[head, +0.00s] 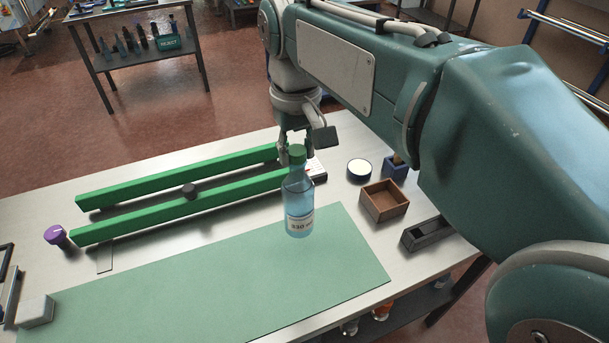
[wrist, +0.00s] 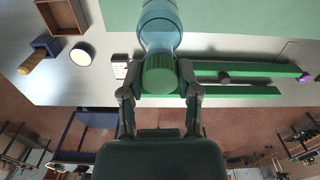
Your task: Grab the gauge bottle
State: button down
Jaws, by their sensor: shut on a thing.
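The gauge bottle (head: 299,205) is clear blue with a green cap and a white label that reads 330. It is upright in the head view, at the back edge of the green mat (head: 353,245). I cannot tell whether its base touches the table. My gripper (head: 296,156) is at the bottle's top, its fingers on either side of the green cap. In the wrist view my gripper (wrist: 160,92) is shut around the cap and neck, and the blue bottle body (wrist: 160,25) extends away beyond it.
Two green rails (head: 180,178) lie left of the bottle with a dark knob between them. A brown box (head: 383,203), a white round lid (head: 359,169) and a dark grey tray (head: 425,234) are at the right. A purple-capped item (head: 56,236) stands far left. The mat's middle is clear.

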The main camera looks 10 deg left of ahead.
jog(key=w+a+r, duration=0.4)
jog(key=w+a, duration=0.1)
jog(key=w, duration=0.2)
jog(key=shift+w+a, duration=0.15)
jog(key=shift+a, duration=0.1)
jog(key=shift+r, duration=0.1)
